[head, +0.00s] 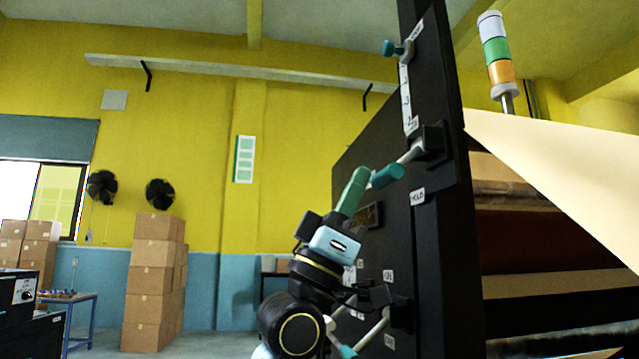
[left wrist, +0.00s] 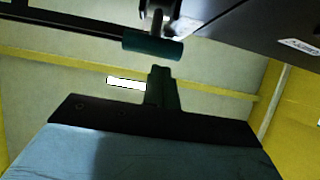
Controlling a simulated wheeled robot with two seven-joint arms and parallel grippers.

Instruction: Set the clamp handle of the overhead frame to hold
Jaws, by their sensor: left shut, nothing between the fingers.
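The clamp handle is a grey lever with a teal grip (head: 386,176). It runs from a black pivot block (head: 433,142) on the dark frame panel (head: 452,255) down to the left. A white label (head: 417,196), seemingly reading HOLD, sits below the pivot. My left gripper (head: 357,182) is shut and empty, its green fingers pointing up, just left of the grip. In the left wrist view the grip (left wrist: 153,46) lies crosswise just beyond the closed fingertips (left wrist: 160,72). My right gripper is not in view.
A second lever with a pivot block (head: 391,303) is lower on the panel, near my arm. A teal knob (head: 391,48) sits on a scale above. A pale paper sheet (head: 560,170) stretches at the right. Stacked cartons (head: 152,285) stand far left. Open air lies left of the panel.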

